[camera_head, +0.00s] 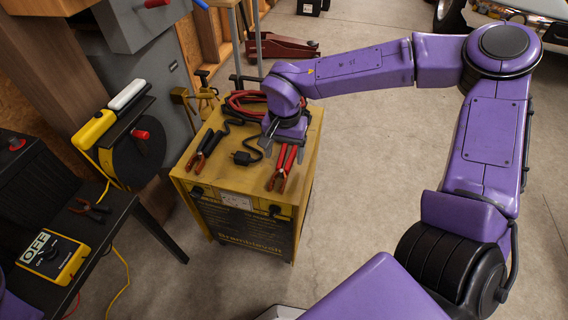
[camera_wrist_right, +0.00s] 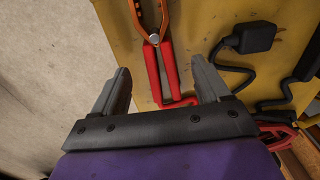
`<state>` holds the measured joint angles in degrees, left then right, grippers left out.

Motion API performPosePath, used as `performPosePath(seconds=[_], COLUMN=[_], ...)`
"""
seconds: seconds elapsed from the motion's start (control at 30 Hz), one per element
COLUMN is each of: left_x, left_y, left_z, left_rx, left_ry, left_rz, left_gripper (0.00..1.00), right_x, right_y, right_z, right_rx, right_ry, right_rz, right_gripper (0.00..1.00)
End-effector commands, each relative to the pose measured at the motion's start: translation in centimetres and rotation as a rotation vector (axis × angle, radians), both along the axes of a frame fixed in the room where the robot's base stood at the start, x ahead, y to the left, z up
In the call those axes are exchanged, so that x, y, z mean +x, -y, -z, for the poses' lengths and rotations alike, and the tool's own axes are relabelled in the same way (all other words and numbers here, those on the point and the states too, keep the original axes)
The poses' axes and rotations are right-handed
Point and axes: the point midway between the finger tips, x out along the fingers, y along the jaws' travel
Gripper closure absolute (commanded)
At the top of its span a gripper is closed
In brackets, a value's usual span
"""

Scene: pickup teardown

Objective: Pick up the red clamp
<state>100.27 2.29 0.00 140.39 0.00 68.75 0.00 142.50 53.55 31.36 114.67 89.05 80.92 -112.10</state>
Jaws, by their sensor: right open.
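The red clamp (camera_head: 283,168) lies on top of the yellow charger cart, with red handles and copper-coloured jaws towards the cart's front edge. My right gripper (camera_head: 284,150) is over the handle end of the clamp, open and empty. In the right wrist view, the red clamp (camera_wrist_right: 153,75) runs between the two spread fingers of the gripper (camera_wrist_right: 159,68), touching neither as far as I can tell. The gripper partly hides the rear of the clamp in the head view. My left gripper is not in view.
A black clamp (camera_head: 206,145) and a black plug (camera_head: 244,158) with its cord lie left of the red clamp on the yellow cart (camera_head: 225,183). Coiled red cable (camera_head: 240,101) is at the back. A dark bench (camera_head: 120,210) stands left. Concrete floor is open to the right.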

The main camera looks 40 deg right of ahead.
Motion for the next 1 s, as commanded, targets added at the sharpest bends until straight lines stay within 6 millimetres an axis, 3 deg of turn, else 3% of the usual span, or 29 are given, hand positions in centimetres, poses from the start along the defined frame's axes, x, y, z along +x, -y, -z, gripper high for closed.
performPosePath(seconds=[0.03, 0.1, 0.37, 0.57, 0.83, 1.0], left_x=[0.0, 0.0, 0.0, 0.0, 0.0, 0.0], left_y=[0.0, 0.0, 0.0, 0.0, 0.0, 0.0], left_z=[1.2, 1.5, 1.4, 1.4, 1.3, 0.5], left_rx=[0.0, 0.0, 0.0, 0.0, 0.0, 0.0], left_ry=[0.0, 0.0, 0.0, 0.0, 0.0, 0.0], left_rz=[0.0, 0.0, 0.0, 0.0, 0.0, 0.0], left_gripper=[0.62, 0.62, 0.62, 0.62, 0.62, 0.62], right_x=[-0.1, -0.1, -0.1, -0.1, 0.0, 0.0], right_y=[-0.1, -0.1, -0.1, -0.1, -0.1, -0.1], right_z=[1.7, 2.8, 3.0, 3.0, 2.8, 1.1], right_rx=[-0.001, -0.001, -0.001, -0.001, -0.001, -0.001], right_ry=[-0.003, -0.003, 0.0, 0.0, 0.0, 0.002], right_rz=[-0.001, 0.0, 0.0, 0.0, 0.0, 0.002], right_gripper=[0.24, 0.24, 0.28, 0.93, 0.93, 0.93])
